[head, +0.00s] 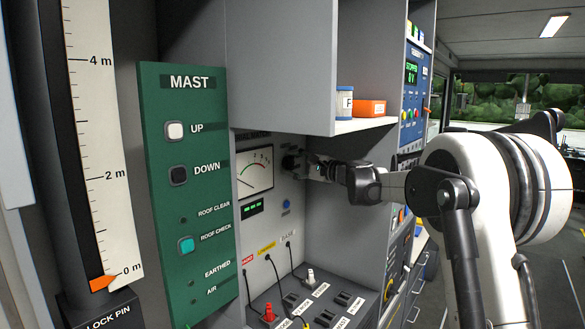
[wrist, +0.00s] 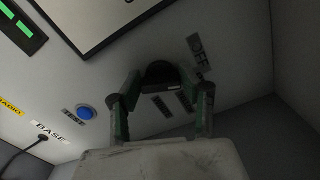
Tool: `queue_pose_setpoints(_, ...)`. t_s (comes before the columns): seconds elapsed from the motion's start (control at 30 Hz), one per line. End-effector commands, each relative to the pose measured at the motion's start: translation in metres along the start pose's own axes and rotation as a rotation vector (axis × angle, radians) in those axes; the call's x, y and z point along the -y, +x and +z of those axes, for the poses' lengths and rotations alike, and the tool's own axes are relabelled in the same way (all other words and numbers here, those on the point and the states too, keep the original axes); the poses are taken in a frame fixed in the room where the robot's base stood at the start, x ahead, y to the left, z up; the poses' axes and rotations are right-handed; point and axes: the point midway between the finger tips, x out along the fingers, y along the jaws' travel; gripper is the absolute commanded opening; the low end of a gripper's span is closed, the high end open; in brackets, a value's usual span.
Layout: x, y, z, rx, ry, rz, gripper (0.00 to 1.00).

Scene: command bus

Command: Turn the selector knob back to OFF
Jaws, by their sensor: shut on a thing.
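The selector knob (wrist: 160,72) is black and round, on the pale meter panel. In the wrist view my gripper (wrist: 165,90) has its two fingers around the knob, one on each side, shut on it. An OFF label (wrist: 198,48) sits on the panel just up and right of the knob. Other labels below the knob are partly hidden between the fingers and too dark to read. In the head view the knob (head: 291,161) is small at the panel's right, with my gripper (head: 305,166) reaching it from the right. The knob's pointer direction cannot be told.
A meter (head: 255,172) and a blue button (head: 286,204) are on the same panel. A grey cabinet with a shelf (head: 360,125) holding a can and an orange box overhangs my gripper. Cables and a switch box (head: 335,298) lie below. The green MAST panel (head: 205,270) stands left.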

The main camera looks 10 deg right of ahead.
Motion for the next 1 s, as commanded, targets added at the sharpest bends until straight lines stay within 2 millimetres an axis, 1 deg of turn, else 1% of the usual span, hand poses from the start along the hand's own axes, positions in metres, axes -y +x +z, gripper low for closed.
queue_pose_setpoints(0.2, -0.0024, -0.0002, -0.0005, 0.0, -0.167, 0.001, 0.12)
queue_pose_setpoints(0.5, -0.0025, -0.0002, -0.0005, 0.0, -0.315, 0.001, 0.12)
queue_pose_setpoints(0.7, -0.0024, -0.0002, -0.0005, 0.0, -0.356, 0.001, 0.12)
queue_pose_setpoints(1.0, -0.0024, -0.0002, -0.0004, 0.0, -0.366, 0.001, 0.12)
